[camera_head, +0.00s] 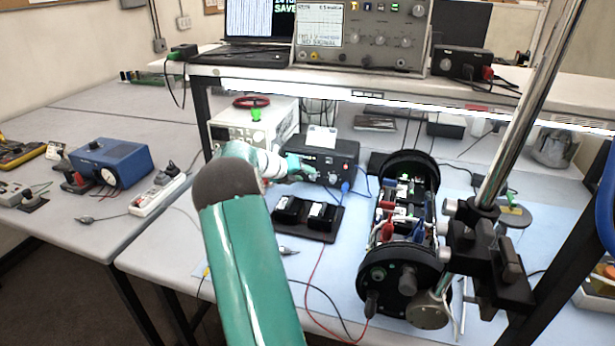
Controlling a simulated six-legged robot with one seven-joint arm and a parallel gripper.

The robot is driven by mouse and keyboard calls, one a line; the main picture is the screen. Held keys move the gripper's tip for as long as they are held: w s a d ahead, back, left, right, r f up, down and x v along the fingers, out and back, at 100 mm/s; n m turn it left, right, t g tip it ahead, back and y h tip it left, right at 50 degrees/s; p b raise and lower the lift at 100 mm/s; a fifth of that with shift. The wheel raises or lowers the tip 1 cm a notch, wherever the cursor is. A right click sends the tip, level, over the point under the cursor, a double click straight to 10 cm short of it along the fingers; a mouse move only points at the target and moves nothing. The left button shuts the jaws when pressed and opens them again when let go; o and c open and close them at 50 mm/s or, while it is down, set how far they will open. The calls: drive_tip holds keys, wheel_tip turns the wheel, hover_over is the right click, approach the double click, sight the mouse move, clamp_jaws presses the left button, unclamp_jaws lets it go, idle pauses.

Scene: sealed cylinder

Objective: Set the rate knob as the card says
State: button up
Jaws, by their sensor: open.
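A black box (340,152) stands on the bench under the shelf, with small controls on its front face. A small round knob (333,178) shows low on that face, but its setting is too small to read. A white card (321,137) stands on top of the box; its writing cannot be read. My green and white arm reaches in from the bottom. My gripper (303,171) is open at the left part of the box's front. Its fingers hide part of that face, and I cannot tell whether they touch it.
An opened black cylinder (402,277) with wired parts stands right of the box, beside a metal post (525,105) with a clamp. A black tray (300,230) with two dark modules lies in front. A blue lead (361,185) and red lead (315,280) cross the bench.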

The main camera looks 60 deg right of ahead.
sight(312, 177)
drive_tip(key=shift+x, duration=1.35)
clamp_jaws()
drive_tip(key=shift+s, duration=0.1)
drive_tip(key=m+t, duration=0.1)
drive_tip(key=t, duration=0.1)
drive_tip(key=m+t+y, duration=0.1)
drive_tip(key=shift+s+r+t, duration=0.25)
drive_tip(key=shift+s+t, duration=0.15)
drive_tip(key=t, duration=0.1)
drive_tip(key=m+t, duration=0.2)
drive_tip(key=shift+s+d+t+y, duration=0.1)
drive_tip(key=shift+s+t+y, duration=0.2)
drive_tip(key=shift+y, duration=0.1)
drive_tip(key=shift+f, duration=0.1)
